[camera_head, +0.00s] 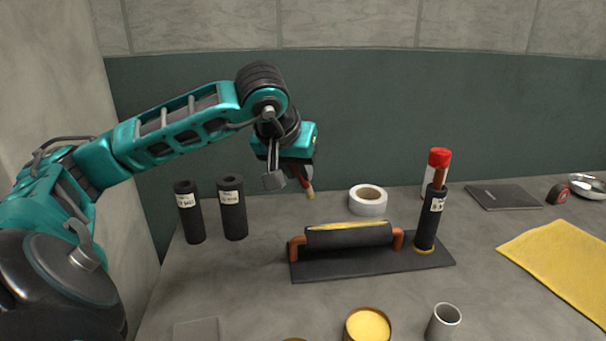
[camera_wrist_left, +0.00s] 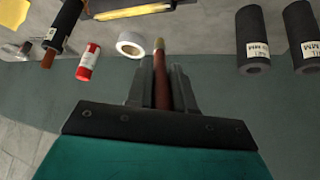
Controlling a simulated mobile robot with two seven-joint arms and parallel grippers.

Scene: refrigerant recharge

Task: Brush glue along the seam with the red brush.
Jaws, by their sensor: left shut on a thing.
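My left gripper (camera_head: 290,180) is shut on the red brush (camera_wrist_left: 161,85), raised above the table in front of the back wall. The brush's handle is between the fingers in the left wrist view, and its tan tip (camera_head: 310,192) points down in the head view. The seam (camera_head: 345,225) is a yellow strip along the top of the black foam sleeve (camera_head: 350,238) on a bent copper pipe; it also shows in the left wrist view (camera_wrist_left: 132,12). The brush is apart from it, up and left. An open pot of yellow glue (camera_head: 368,325) stands at the front edge of view.
Two black foam tubes (camera_head: 188,215) stand at left. A tape roll (camera_head: 367,203) and red-capped bottle (camera_head: 439,157) are behind the dark base plate (camera_head: 310,270). A grey cup (camera_head: 443,322) is beside the glue; a yellow cloth (camera_head: 560,262) lies right.

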